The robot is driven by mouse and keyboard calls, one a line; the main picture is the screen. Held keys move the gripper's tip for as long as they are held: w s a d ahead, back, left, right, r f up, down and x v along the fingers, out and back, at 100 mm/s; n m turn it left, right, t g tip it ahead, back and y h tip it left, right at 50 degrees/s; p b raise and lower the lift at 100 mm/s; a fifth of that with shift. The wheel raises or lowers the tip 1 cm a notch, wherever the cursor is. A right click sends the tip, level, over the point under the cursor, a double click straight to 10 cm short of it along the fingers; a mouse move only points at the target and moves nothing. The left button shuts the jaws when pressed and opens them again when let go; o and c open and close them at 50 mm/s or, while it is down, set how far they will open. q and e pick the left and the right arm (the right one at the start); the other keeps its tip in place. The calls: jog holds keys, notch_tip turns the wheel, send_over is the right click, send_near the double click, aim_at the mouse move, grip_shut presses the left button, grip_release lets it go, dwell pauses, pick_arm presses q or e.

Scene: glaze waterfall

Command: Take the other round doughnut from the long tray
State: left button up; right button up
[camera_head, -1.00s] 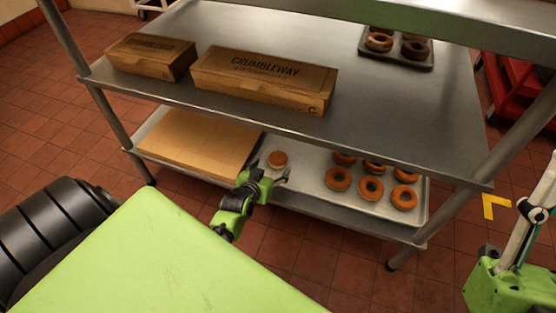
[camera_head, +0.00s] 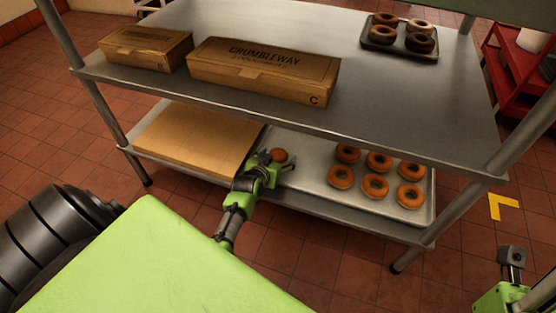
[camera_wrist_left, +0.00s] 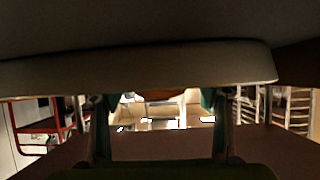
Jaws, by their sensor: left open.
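The long tray (camera_head: 312,168) lies on the lower shelf. One small round brown doughnut (camera_head: 280,155) without a hole sits toward its left end, partly hidden by my left gripper. My left gripper (camera_head: 275,163) reaches in from the front and is open, with its fingers at the near side of this doughnut. I cannot tell whether they touch it. In the left wrist view a brown-orange shape (camera_wrist_left: 160,97) shows between the two fingers, partly covered by a dark overhanging edge.
Several ring doughnuts (camera_head: 375,187) fill the tray's right part. The upper shelf (camera_head: 400,110) overhangs the tray and carries two cardboard boxes (camera_head: 265,72) and a dark tray (camera_head: 402,45) of ring doughnuts.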

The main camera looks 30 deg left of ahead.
pick_arm(q)
jog(key=c, duration=1.2)
jog(key=shift+r, duration=0.15)
